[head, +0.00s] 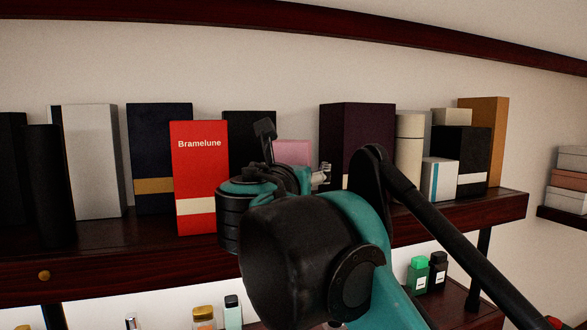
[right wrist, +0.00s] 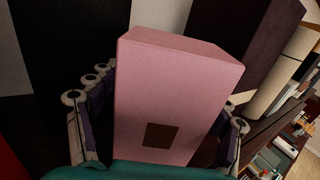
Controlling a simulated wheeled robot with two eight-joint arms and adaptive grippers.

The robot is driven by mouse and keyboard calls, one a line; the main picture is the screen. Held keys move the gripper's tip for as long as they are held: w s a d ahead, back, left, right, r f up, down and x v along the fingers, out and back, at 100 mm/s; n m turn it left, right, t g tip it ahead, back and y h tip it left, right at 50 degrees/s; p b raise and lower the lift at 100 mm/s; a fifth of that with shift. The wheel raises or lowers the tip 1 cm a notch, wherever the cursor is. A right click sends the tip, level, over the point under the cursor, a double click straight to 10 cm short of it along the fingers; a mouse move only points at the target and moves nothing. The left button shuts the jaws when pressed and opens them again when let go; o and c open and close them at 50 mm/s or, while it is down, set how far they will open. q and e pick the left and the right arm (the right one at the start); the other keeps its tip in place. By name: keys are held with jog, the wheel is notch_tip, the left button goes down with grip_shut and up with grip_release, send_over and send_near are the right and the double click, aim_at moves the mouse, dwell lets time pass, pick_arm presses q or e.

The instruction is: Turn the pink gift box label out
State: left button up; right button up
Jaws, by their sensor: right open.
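The pink gift box (head: 292,151) stands on the upper shelf, mostly hidden behind my right arm in the head view. In the right wrist view the pink box (right wrist: 170,85) fills the middle, with its top and a broad face showing. A small dark brown rectangle (right wrist: 161,135) is low on that face; I see no lettering on it. My right gripper (head: 294,153) is open at the box. In the right wrist view its fingers (right wrist: 165,108) stand on either side of the box; I cannot tell whether they touch it. My left gripper is out of view.
A red box labelled Bramelune (head: 200,175) stands left of the arm. A black box (head: 250,120) and a dark purple box (head: 355,135) stand near the pink box. A cream cylinder (head: 409,150) and more boxes are to the right. The shelf (head: 110,240) has a bare front strip.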

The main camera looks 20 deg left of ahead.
jog(key=shift+s+d+r, duration=0.1)
jog(key=shift+s, duration=0.25)
jog(key=shift+w, duration=0.3)
jog(key=c, duration=1.3)
jog(key=n+y, duration=0.1)
jog(key=y, duration=0.1)
jog(key=n+g+y, duration=0.1)
jog(key=n+y, duration=0.1)
jog(key=a+n+y, duration=0.1)
jog(key=y, duration=0.1)
jog(key=shift+s+g+y+p, duration=0.2)
jog(key=shift+g+y+p, duration=0.1)
jog(key=shift+g, duration=0.1)
jog(key=shift+c, duration=0.3)
jog(key=shift+s+a+n+g+y, duration=0.1)
jog(key=shift+a+n+g+y, duration=0.2)
jog(key=shift+n+g+y, duration=0.5)
jog(key=shift+s+a+y, duration=0.1)
jog(key=shift+y, duration=0.2)
jog(key=shift+p, duration=0.3)
jog(key=shift+c, duration=0.2)
jog(key=o, duration=1.3)
jog(key=shift+o, duration=0.2)
